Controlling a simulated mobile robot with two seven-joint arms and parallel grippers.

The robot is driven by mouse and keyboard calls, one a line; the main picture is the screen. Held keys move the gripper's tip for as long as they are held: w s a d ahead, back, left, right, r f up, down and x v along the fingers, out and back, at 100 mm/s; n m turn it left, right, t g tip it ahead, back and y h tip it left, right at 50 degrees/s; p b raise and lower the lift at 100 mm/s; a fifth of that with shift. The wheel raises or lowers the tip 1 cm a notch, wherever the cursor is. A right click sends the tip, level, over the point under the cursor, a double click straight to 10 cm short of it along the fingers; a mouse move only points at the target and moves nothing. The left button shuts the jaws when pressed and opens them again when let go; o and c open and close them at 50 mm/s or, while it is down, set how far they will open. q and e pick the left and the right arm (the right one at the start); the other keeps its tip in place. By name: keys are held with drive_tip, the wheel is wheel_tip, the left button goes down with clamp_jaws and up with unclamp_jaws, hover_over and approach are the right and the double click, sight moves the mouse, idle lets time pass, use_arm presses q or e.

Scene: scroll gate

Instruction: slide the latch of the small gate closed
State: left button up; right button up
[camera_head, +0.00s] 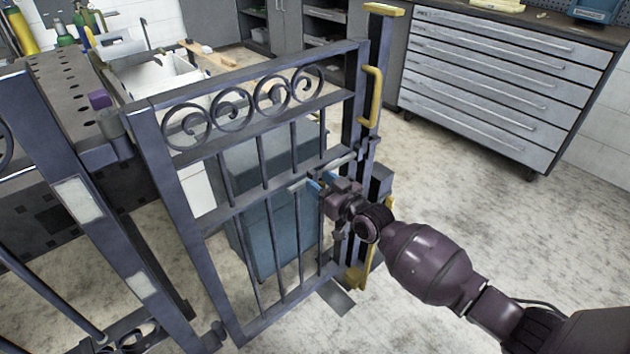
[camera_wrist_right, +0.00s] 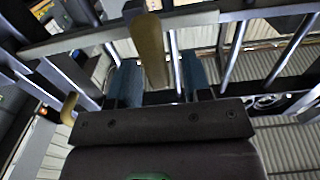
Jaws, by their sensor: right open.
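The small gate (camera_head: 232,80) is a dark metal frame with scrolls along its top and vertical bars below. It stands in line with the post (camera_head: 381,60) at its right, seemingly with little gap. The latch (camera_head: 338,163) is a pale metal bar at mid-height near that post; its far end is partly hidden by my gripper. My right gripper (camera_head: 320,184) is at the latch, with blue fingers open. In the right wrist view, a brass-coloured knob (camera_wrist_right: 150,50) stands between the open fingers (camera_wrist_right: 160,82); contact cannot be told. My left gripper is out of view.
A blue-grey cabinet (camera_head: 270,235) is behind the bars. A perforated workbench (camera_head: 65,90) is at left, a grey drawer cabinet (camera_head: 490,75) at back right. The floor (camera_head: 440,190) at right is clear.

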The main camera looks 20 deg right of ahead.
drive_tip(key=shift+x, duration=0.9)
drive_tip(key=shift+c, duration=0.4)
clamp_jaws()
